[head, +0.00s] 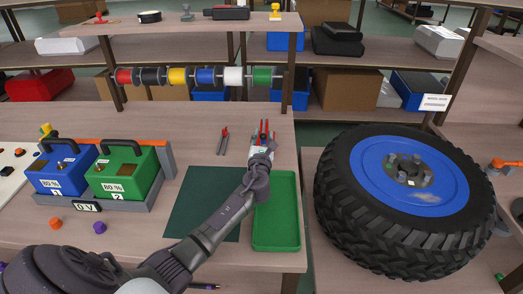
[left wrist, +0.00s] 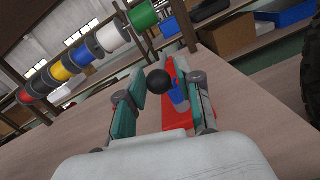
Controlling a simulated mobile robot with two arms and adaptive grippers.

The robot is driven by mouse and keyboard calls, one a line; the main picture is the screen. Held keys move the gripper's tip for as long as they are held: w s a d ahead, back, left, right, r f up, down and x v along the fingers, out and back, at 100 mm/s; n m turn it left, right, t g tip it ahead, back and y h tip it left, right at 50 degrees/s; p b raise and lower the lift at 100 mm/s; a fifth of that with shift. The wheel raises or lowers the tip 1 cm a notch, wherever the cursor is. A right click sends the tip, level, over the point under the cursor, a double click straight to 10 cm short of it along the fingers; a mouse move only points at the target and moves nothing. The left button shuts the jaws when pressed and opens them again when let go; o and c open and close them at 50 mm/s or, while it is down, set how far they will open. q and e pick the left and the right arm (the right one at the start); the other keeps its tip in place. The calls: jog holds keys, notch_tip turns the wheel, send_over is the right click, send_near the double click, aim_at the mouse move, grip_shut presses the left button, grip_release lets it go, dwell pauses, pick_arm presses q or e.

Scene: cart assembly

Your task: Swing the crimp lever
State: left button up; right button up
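My left gripper (head: 263,138) reaches over the wood bench just beyond the green tray. In the left wrist view its two teal-padded fingers (left wrist: 155,90) stand apart. A black ball knob (left wrist: 158,81), apparently the crimp lever's end, shows between the fingers; I cannot tell whether they touch it. A red tool body (left wrist: 180,118) with a blue part (left wrist: 179,97) lies beyond and beside the right finger. In the head view, red bits of the tool (head: 264,126) show around the gripper, which hides most of it. My right gripper is in neither view.
Red-handled pliers (head: 222,141) lie left of the gripper. The green tray (head: 276,242) and a dark green mat (head: 190,205) lie nearer. Colored spools (head: 205,76) hang behind. Blue (head: 62,172) and green (head: 125,172) battery boxes stand left; a large tire (head: 400,195) is right.

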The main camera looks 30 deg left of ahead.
pick_arm(q)
jog(key=v, duration=0.8)
jog(key=shift+s+d, duration=0.15)
jog(key=shift+s, duration=0.1)
